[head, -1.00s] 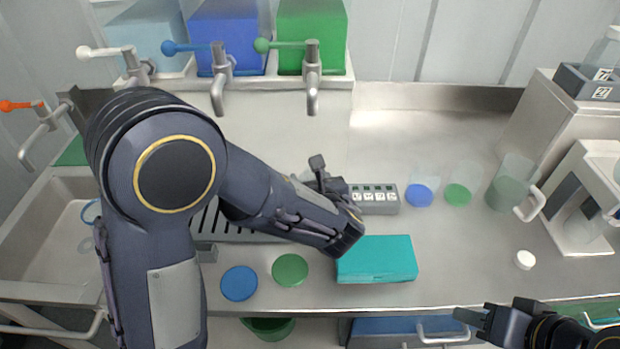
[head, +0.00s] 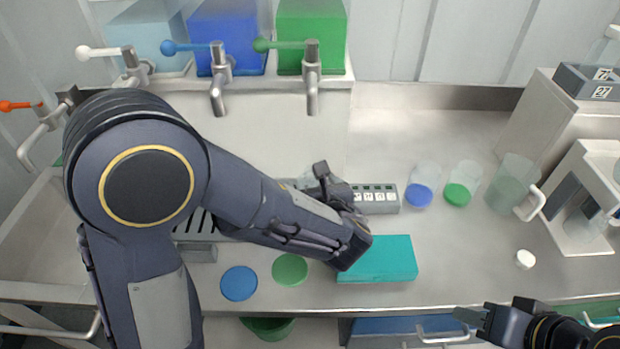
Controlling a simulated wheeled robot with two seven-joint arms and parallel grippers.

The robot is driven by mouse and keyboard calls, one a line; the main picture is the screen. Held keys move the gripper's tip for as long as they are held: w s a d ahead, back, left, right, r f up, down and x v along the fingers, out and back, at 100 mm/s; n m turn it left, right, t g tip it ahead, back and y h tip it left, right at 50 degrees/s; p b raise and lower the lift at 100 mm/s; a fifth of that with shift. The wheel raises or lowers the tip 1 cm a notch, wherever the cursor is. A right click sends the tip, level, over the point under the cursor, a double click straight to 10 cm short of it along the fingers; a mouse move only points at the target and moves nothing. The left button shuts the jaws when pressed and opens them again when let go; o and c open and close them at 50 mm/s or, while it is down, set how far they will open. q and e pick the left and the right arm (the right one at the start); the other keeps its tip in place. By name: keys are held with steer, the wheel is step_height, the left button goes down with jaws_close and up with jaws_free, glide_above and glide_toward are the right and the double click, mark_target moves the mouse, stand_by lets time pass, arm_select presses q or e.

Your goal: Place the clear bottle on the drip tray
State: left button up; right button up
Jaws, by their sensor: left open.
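The drip tray (head: 195,228) is the slotted metal tray below the taps, mostly hidden behind my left arm. My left gripper (head: 322,171) is open, its fingers pointing away from me, right of the visible tray slots. A pale, see-through shape (head: 304,180) shows just beside its fingers; it may be the clear bottle, but the arm covers most of it and I cannot tell whether it lies between the fingers. My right gripper (head: 473,317) is low at the right, in front of the counter edge, its jaw opening unclear.
A grey rack (head: 375,199) and a teal box (head: 385,259) are close to my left wrist. Clear vessels with blue (head: 419,194) and green (head: 458,194) bottoms and a jug (head: 510,186) stand right. Blue (head: 239,283) and green (head: 290,270) discs lie in front.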

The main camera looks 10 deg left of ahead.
arm_select(q)
steer(key=v, duration=0.9)
steer(key=s+a+f+n+g+h, duration=0.1)
steer(key=s+a+n+g, duration=0.2)
steer(key=n, duration=0.4)
steer(key=s+a+f+n+g+h, duration=0.1)
steer(key=s+a+f+n+g, duration=0.1)
steer(key=s+a+n, duration=0.3)
steer(key=s+a+f+n+g+h, duration=0.2)
steer(key=s+a+n+g, duration=0.2)
steer(key=a+n, duration=0.4)
steer(key=shift+s+a+n+g, duration=0.35)
steer(key=shift+s+n+g, duration=0.05)
steer(key=shift+s, duration=0.1)
steer(key=s+r+n+t+h, duration=0.1)
steer(key=n, duration=0.3)
steer(key=s+d+r+n+t+h, duration=0.1)
steer(key=n+h, duration=0.1)
steer(key=n, duration=0.2)
steer(key=s+d+r+n+t+h, duration=0.1)
steer(key=n+h, duration=0.1)
steer(key=n, duration=0.2)
steer(key=shift+r, duration=0.1)
steer(key=shift+r, duration=0.15)
